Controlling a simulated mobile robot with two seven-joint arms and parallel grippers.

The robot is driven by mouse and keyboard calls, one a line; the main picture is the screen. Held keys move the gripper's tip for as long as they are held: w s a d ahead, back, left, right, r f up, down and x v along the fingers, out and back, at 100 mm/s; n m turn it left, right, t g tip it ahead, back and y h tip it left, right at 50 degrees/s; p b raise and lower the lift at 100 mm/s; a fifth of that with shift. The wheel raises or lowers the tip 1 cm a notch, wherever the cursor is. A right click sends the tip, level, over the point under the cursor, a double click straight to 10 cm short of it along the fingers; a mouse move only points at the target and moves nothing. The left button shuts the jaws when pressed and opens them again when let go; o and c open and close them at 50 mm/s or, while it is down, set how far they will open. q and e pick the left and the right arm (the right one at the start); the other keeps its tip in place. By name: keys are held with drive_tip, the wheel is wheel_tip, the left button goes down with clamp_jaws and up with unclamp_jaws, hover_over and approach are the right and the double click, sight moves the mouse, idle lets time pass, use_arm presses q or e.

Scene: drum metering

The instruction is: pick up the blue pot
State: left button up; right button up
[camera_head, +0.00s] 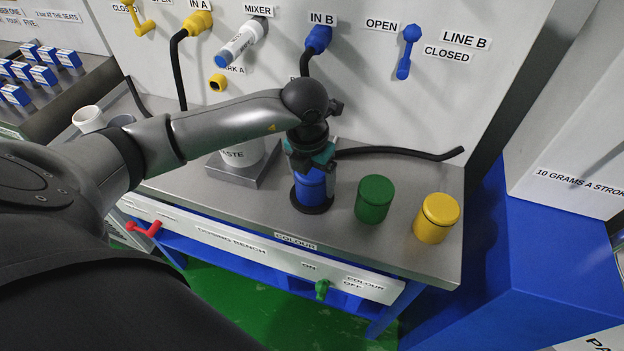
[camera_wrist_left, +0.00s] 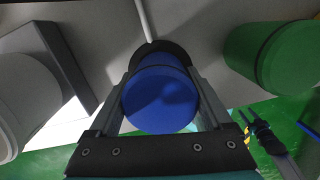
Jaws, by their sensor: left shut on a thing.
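The blue pot (camera_head: 309,188) stands upright on a round black base on the grey bench, in the middle of the head view. My left gripper (camera_head: 311,170) comes down on it from above. In the left wrist view the blue pot (camera_wrist_left: 160,98) sits between the two fingers of my left gripper (camera_wrist_left: 163,90), which are shut on its sides. The pot's upper part is hidden by the gripper in the head view.
A green pot (camera_head: 374,199) and a yellow pot (camera_head: 436,217) stand to the right on the bench (camera_head: 250,205). A white waste container (camera_head: 245,155) on a grey block (camera_head: 238,176) is to the left. A black hose (camera_head: 400,151) lies behind. The panel rises at the back.

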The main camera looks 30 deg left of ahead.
use_arm(q)
drive_tip(key=shift+c, duration=0.6)
drive_tip(key=shift+r, duration=0.1)
